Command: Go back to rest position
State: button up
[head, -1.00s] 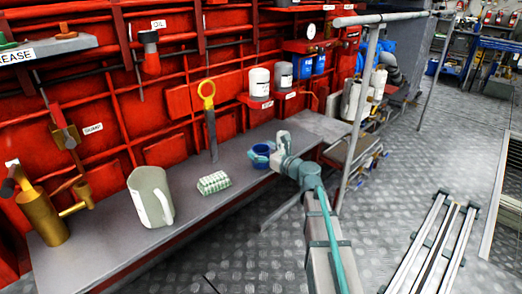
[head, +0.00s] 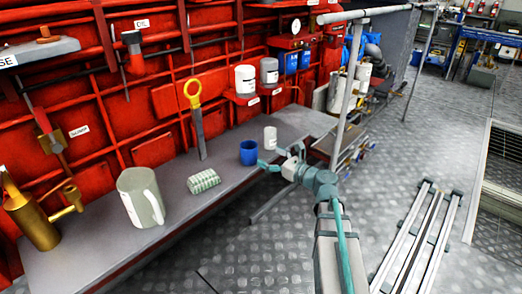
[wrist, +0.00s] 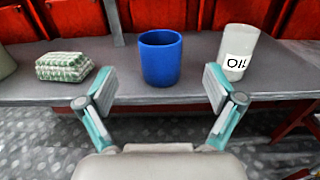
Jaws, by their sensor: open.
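My gripper (head: 278,163) is open and empty, off the front edge of the grey bench (head: 190,221). In the wrist view its two fingers (wrist: 166,92) stand wide apart, with nothing between them. A blue cup (head: 248,153) stands upright on the bench beyond the fingers; it also shows in the wrist view (wrist: 160,60). A white container (head: 270,139) stands to its right and carries an OIL label in the wrist view (wrist: 238,55). The gripper appears apart from both.
A green-white checked cloth bundle (head: 203,181), a pale jug (head: 141,197) and a brass oil can (head: 35,219) stand left on the bench. A yellow-handled tool (head: 197,118) rises behind. A grey pipe rail (head: 355,100) stands right. Metal rails (head: 420,240) lie on the floor.

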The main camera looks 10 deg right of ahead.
jog(key=shift+s+d, duration=0.35)
jog(key=shift+s, duration=0.2)
